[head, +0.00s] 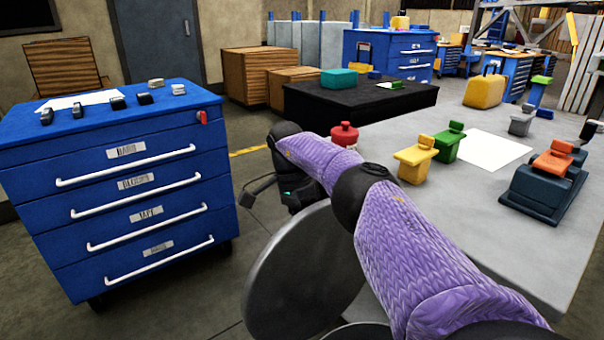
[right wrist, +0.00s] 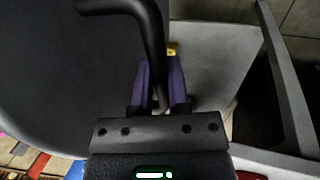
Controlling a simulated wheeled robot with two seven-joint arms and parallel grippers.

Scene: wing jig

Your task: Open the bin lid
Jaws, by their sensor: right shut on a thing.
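The bin lid (head: 300,275) is a large grey disc at the bottom centre of the head view. It stands tilted up, with a small part of a round grey rim (head: 357,331) showing beneath it. In the right wrist view the lid (right wrist: 60,75) is a dark surface on the left, with a black bent handle (right wrist: 148,30) in front of it. My right gripper (right wrist: 160,82) is shut on the handle, its purple fingers on either side of the bar. In the head view my right arm hides its fingertips. My left gripper is not in view.
A blue drawer cabinet (head: 130,190) stands at the left with small dark items on top. A grey table (head: 390,215) at the right bears a red object (head: 344,135), a yellow block (head: 415,160) and a green block (head: 448,143). Floor shows between cabinet and lid.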

